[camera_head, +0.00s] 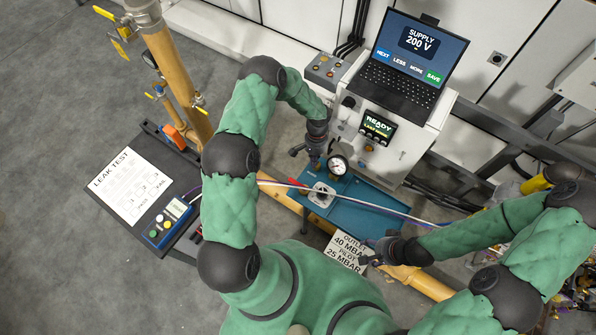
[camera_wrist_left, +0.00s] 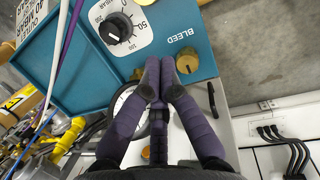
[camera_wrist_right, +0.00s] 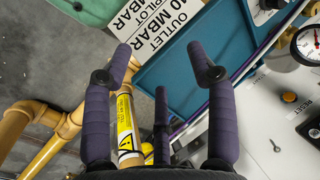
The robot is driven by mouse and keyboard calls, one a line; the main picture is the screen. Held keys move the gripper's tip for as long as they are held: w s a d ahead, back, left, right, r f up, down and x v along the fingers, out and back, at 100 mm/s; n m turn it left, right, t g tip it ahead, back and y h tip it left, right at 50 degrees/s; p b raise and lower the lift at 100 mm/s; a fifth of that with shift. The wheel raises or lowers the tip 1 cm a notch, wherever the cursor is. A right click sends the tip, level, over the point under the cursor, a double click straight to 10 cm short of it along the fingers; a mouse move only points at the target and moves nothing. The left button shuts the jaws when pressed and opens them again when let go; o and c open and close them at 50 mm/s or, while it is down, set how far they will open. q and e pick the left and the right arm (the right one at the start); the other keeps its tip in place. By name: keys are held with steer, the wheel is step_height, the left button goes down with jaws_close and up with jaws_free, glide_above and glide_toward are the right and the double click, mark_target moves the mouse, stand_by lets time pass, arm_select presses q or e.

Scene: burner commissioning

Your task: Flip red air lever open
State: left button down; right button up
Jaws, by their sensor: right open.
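A red lever (camera_head: 297,183) shows in the head view at the left edge of the teal panel (camera_head: 365,205), just left of the dial plate (camera_head: 321,194). No red lever is visible in either wrist view. My left gripper (camera_head: 316,158) is above the panel's far side, near the pressure gauge (camera_head: 338,166). In the left wrist view its fingertips (camera_wrist_left: 158,80) are together with nothing visible between them, beside the brass BLEED knob (camera_wrist_left: 187,61). My right gripper (camera_head: 376,256) is open and empty near the OUTLET/PILOT sign (camera_head: 347,252); its spread fingers (camera_wrist_right: 160,65) show in the right wrist view.
Hoses (camera_head: 385,208) cross over the panel. A white cabinet with a READY display (camera_head: 378,127) and a laptop (camera_head: 410,70) stands behind. A leak tester (camera_head: 168,222) sits on a dark table at left. Yellow pipes (camera_head: 180,75) rise at left and run below the panel.

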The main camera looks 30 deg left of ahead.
mark_target(297, 184)
arm_select(q)
steer(key=shift+y, duration=0.6)
steer(key=w+a, duration=0.1)
steer(key=a+r, duration=0.1)
steer(key=a, duration=0.1)
steer(key=w+a, duration=0.1)
steer(key=shift+w+a+r, duration=0.2)
steer(key=shift+w+r, duration=0.15)
steer(key=shift+r, duration=0.05)
steer(key=b+x, duration=0.1)
steer(key=x, duration=0.4)
steer(key=b+x, duration=0.2)
steer(key=x, duration=0.3)
steer(key=shift+s+f, duration=0.25)
steer(key=shift+s, duration=0.05)
steer(key=shift+s+a+r+b, duration=0.15)
steer(key=shift+s+b, duration=0.1)
steer(key=shift+s, duration=0.7)
steer(key=shift+s+r+b, duration=0.15)
steer(key=shift+s+b, duration=0.05)
steer(key=shift+s, duration=0.7)
